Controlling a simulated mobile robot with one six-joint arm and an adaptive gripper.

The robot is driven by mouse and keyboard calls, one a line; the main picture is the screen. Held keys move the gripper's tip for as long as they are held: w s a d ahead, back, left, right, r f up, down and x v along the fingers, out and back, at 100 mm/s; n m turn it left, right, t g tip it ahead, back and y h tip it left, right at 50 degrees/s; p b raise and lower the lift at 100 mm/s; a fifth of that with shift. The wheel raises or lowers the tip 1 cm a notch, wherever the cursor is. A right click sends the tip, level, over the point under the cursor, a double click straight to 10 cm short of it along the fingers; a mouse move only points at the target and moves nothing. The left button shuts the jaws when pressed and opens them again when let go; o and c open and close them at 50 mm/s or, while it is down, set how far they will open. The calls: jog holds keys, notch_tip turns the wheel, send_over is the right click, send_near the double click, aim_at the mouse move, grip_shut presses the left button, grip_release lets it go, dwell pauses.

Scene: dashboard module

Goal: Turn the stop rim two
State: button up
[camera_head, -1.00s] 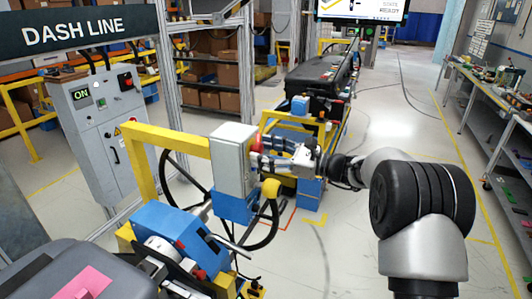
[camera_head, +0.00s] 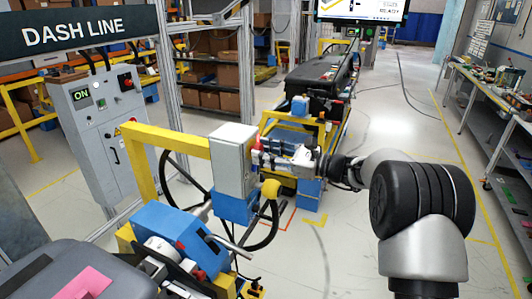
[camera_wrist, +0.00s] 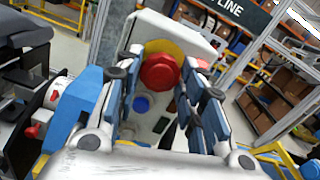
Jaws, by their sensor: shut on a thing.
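The stop control is a round red button (camera_wrist: 160,72) with a yellow surround (camera_wrist: 163,47) on the face of a grey-white control box (camera_wrist: 145,28). In the head view, the box (camera_head: 232,160) stands on a blue mount beside a yellow frame, with a small bit of red (camera_head: 257,142) at its right side. My gripper (camera_head: 260,150) reaches this side from the right. In the wrist view its fingers stand on both sides of the red button, closed around its rim. The exact contact at the fingertips is partly hidden.
A blue button (camera_wrist: 142,103) sits below the red one. A black steering wheel (camera_head: 268,225) and a yellow frame (camera_head: 165,138) are close to the box. A grey cabinet (camera_head: 105,125) stands at left, and a workbench (camera_head: 480,95) at right.

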jog(key=shift+r+p, duration=0.1)
jog(key=shift+p, duration=0.3)
jog(key=m+p, duration=0.2)
jog(key=p, duration=0.2)
jog(key=shift+r+m, duration=0.15)
jog(key=shift+m, duration=0.25)
jog(key=m+p, duration=0.4)
jog(key=shift+f+p, duration=0.2)
jog(key=shift+p, duration=0.2)
jog(key=o, duration=1.1)
jog(key=shift+d, duration=0.15)
jog(key=v, duration=1.1)
jog(key=shift+s+d, duration=0.15)
jog(key=shift+d, duration=0.25)
